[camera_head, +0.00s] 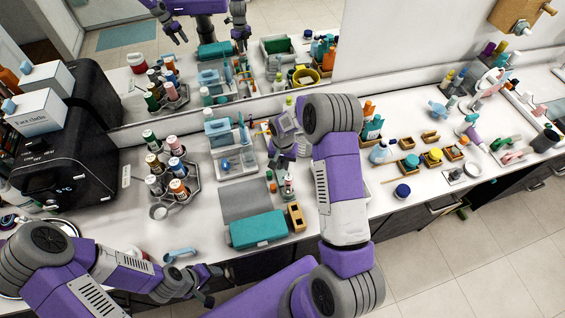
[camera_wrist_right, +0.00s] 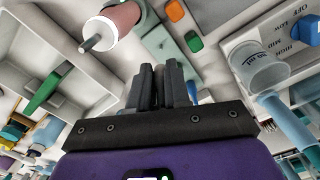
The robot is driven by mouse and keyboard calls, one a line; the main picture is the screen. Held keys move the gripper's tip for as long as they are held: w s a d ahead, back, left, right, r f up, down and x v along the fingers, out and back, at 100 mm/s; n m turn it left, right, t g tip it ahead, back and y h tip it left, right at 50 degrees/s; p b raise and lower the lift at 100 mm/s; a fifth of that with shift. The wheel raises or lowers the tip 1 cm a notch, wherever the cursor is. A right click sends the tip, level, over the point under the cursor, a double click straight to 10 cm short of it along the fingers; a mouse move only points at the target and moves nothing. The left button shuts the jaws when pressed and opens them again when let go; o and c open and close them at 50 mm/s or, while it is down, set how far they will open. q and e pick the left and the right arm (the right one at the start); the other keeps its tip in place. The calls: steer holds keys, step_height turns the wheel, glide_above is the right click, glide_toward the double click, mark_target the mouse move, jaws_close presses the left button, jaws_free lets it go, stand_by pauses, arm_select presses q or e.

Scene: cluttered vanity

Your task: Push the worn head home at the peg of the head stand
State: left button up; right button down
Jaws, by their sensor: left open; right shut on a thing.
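My right gripper (camera_head: 284,158) points down over the small items behind the teal case. In the right wrist view its two dark fingers (camera_wrist_right: 160,75) are close together; what they hold is hidden between them. A pale grey-green strip, which looks like the head stand (camera_wrist_right: 160,42), lies just beyond the fingertips. It carries an orange piece (camera_wrist_right: 175,10) and a green piece (camera_wrist_right: 194,42). I cannot tell whether the held thing touches a peg. My left gripper (camera_head: 208,281) is open and empty at the front edge.
A teal case (camera_head: 258,229) and a wooden block (camera_head: 296,216) stand in front of the right gripper. The mirror runs behind.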

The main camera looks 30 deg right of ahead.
steer(key=shift+f+b, duration=0.1)
steer(key=shift+b, duration=0.2)
steer(key=b, duration=0.5)
glide_above(283, 180)
step_height(283, 180, down, 6)
steer(key=shift+r, duration=0.15)
steer(key=shift+w+r+p, duration=0.1)
steer(key=shift+r+p, duration=0.1)
steer(key=shift+p, duration=0.1)
steer(key=shift+b, duration=0.35)
stand_by(0.3)
steer(key=shift+f+b, duration=1.35)
steer(key=shift+f, duration=0.15)
